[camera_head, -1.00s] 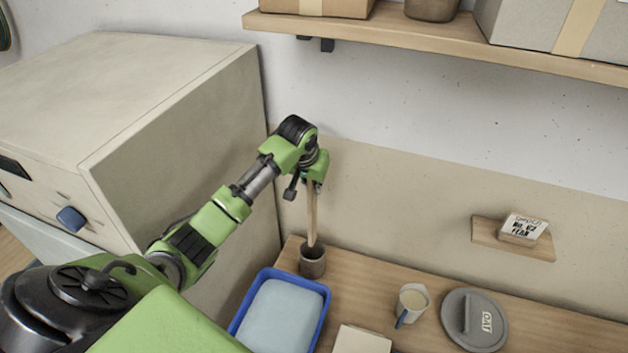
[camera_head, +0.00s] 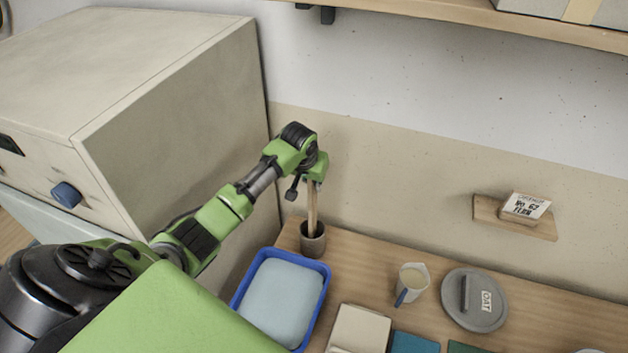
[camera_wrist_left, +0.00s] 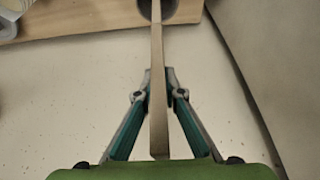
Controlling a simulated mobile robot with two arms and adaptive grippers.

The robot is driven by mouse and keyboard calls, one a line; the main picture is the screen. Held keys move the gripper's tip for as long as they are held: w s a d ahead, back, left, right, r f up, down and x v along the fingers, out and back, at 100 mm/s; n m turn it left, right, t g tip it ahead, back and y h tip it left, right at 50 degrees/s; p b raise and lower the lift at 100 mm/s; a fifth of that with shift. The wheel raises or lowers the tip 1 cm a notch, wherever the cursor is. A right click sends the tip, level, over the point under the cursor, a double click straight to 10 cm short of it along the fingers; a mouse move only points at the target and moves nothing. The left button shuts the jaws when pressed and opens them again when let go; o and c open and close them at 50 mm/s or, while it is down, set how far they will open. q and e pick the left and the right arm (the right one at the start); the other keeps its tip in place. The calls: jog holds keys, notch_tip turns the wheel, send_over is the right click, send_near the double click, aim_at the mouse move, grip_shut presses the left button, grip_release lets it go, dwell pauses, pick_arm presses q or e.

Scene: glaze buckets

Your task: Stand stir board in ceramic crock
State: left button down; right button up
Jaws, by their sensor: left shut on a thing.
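The stir board (camera_head: 312,208) is a long, narrow wooden strip standing near upright. Its lower end is inside the mouth of the grey-brown ceramic crock (camera_head: 313,243), and whether it touches the bottom is hidden. My left gripper (camera_head: 315,178) is above the crock, shut on the board's upper part. In the left wrist view the board (camera_wrist_left: 157,110) runs between the two fingers of the gripper (camera_wrist_left: 157,78), toward the crock (camera_wrist_left: 183,9) at the top edge. My right gripper is not in view.
A cup (camera_head: 412,283) and a round grey lid (camera_head: 474,300) lie to the right. A big beige cabinet (camera_head: 180,130) stands left. A small wall ledge (camera_head: 488,212) holds a card.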

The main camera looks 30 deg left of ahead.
pick_arm(q)
jog(key=shift+f+b, duration=0.55)
jog(key=shift+f, duration=1.2)
jog(key=c, duration=2)
grip_release()
jog(key=shift+c, duration=0.2)
jog(key=v, duration=1.2)
